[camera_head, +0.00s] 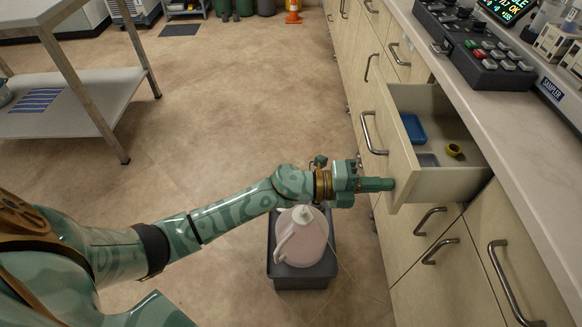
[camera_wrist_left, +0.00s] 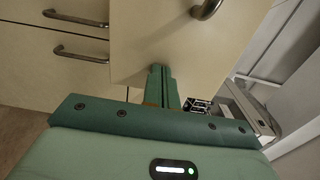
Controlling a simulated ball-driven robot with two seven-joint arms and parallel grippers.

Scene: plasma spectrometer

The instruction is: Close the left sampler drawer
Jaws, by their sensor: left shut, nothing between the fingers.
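One drawer (camera_head: 402,160) of the counter stands pulled open, with its pale wooden front toward the aisle and a metal handle (camera_head: 369,134) on it. Inside lie a blue tray, a small grey tray and a yellow ring. My left gripper (camera_head: 390,184) is shut and empty, its fingertips at the lower near part of the drawer front, below the handle. In the left wrist view the shut fingers (camera_wrist_left: 162,72) point at the drawer front (camera_wrist_left: 185,35); they look close to or touching it, I cannot tell which. My right gripper is not in view.
The counter top (camera_head: 470,95) holds a control panel (camera_head: 480,45) and a "SAMPLER" label. Closed drawers line the cabinet beside the open one. A grey bin with a pale jug (camera_head: 300,240) stands on the floor below my left arm.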

